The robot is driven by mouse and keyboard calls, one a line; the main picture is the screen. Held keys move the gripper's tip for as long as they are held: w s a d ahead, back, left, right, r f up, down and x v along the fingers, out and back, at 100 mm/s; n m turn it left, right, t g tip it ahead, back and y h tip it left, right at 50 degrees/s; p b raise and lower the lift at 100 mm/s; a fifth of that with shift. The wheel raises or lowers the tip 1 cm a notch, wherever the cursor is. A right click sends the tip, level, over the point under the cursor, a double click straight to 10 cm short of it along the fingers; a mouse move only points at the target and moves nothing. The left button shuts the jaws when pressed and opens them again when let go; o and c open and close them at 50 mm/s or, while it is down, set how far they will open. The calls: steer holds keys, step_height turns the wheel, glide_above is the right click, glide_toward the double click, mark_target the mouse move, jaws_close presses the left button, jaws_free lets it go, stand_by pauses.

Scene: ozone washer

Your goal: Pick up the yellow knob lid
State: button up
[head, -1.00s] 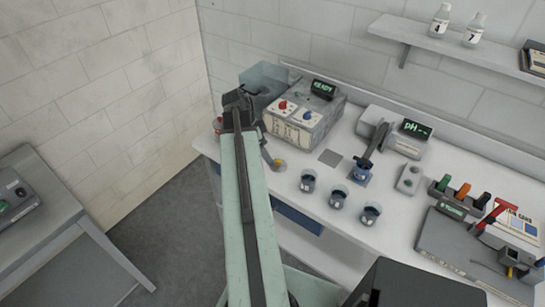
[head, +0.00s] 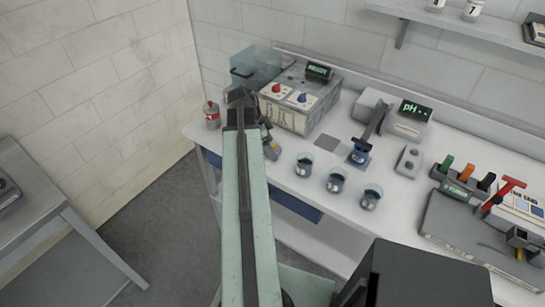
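My gripper (head: 240,97) is at the far end of my outstretched pale green arm, dark and seen from behind. It appears beyond and left of the yellow knob, in front of a clear blue-tinted container (head: 256,64). Its fingers are hidden, so I cannot tell whether it is open or shut.
A red-labelled bottle (head: 212,114) stands left. Several beakers (head: 337,180) line the bench front. A pH meter (head: 409,121) and tool rack (head: 462,182) are further right. A side table (head: 40,225) stands left.

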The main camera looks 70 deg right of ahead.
steer(key=shift+r, duration=0.1)
steer(key=c, duration=1.4)
steer(key=shift+r, duration=0.1)
